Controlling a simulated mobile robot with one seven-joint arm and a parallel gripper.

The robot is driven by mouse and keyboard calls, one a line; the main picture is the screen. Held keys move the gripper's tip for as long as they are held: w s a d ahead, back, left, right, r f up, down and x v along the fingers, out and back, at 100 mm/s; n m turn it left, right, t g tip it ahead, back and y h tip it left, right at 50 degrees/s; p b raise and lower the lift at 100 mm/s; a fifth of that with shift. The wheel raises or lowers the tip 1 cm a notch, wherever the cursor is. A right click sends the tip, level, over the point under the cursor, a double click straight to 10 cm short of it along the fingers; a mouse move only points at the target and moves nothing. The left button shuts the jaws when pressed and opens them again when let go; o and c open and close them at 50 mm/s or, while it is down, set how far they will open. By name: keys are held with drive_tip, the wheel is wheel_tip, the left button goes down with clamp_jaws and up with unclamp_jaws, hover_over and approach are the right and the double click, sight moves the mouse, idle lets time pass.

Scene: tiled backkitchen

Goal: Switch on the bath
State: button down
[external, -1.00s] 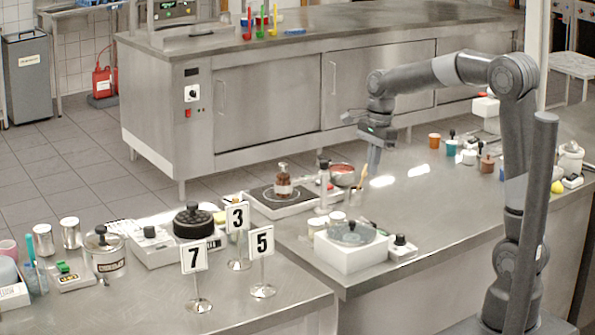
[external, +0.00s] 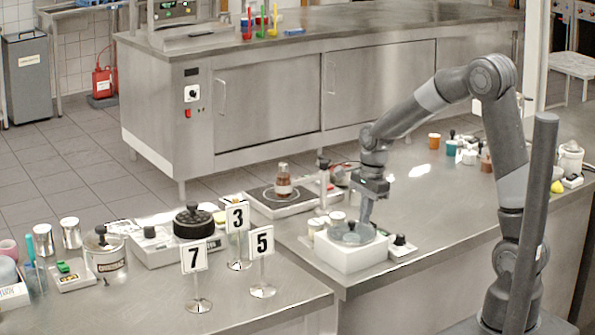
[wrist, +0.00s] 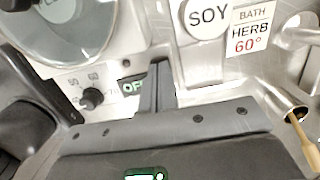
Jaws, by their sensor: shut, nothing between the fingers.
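A white unit (external: 350,262) with a round grey-glass lid stands at the near edge of the right-hand counter. In the wrist view its glass lid (wrist: 85,30) is at the upper left, beside a black knob (wrist: 92,97) and a small green display reading OFF (wrist: 132,87). A card (wrist: 250,30) reading BATH HERB 60° lies at the upper right. My gripper (external: 366,222) is shut and empty, pointing down over the unit. In the wrist view its fingers (wrist: 160,88) are just right of the display and partly cover it. Contact cannot be told.
A small box with a black knob (external: 400,246) sits right of the unit. A hotplate (external: 272,203) with a brown bottle (external: 283,180) is behind it. A SOY label (wrist: 207,15) and a metal cup with a wooden stick (wrist: 290,108) are close by.

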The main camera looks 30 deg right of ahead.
drive_tip(key=shift+a+f+h, duration=0.15)
drive_tip(key=shift+f+h, duration=0.1)
drive_tip(key=shift+h, duration=0.05)
idle(0.5)
drive_tip(key=shift+d+r, duration=0.2)
drive_tip(key=shift+d, duration=0.65)
wheel_tip(320, 180, up, 14)
drive_tip(key=a, duration=0.2)
